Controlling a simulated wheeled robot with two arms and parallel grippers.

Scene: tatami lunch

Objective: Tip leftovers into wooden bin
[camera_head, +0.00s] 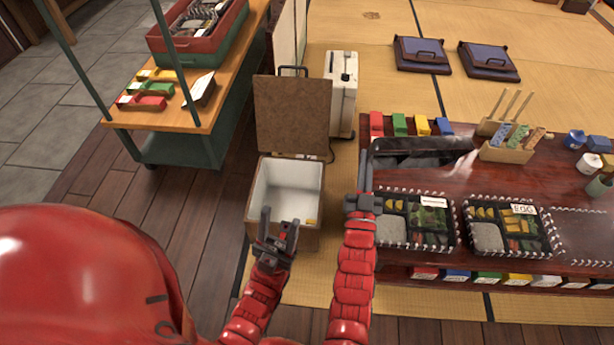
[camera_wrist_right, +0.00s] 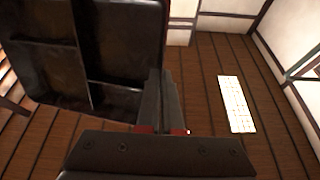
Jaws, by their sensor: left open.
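The wooden bin (camera_head: 254,205) stands on the floor left of the low table, its lid (camera_head: 293,115) raised behind it. Its white inside shows a small yellow piece (camera_head: 311,221) near the front right corner. My left gripper (camera_head: 278,228) is open and empty at the bin's front edge. My right gripper (camera_head: 362,203) is shut on the edge of a black compartment tray (camera_head: 420,150), held tilted up at the table's left end. In the right wrist view the tray (camera_wrist_right: 45,75) shows dark compartments with no food visible, and the fingers (camera_wrist_right: 160,105) meet its rim.
Two filled lunch trays (camera_head: 415,218) (camera_head: 510,228) lie on the low table (camera_head: 470,178). A wooden holder with sticks (camera_head: 505,148) stands behind them. A trolley (camera_head: 215,110) with a red-green crate (camera_head: 197,40) is at back left. A white box (camera_head: 341,95) stands behind the bin.

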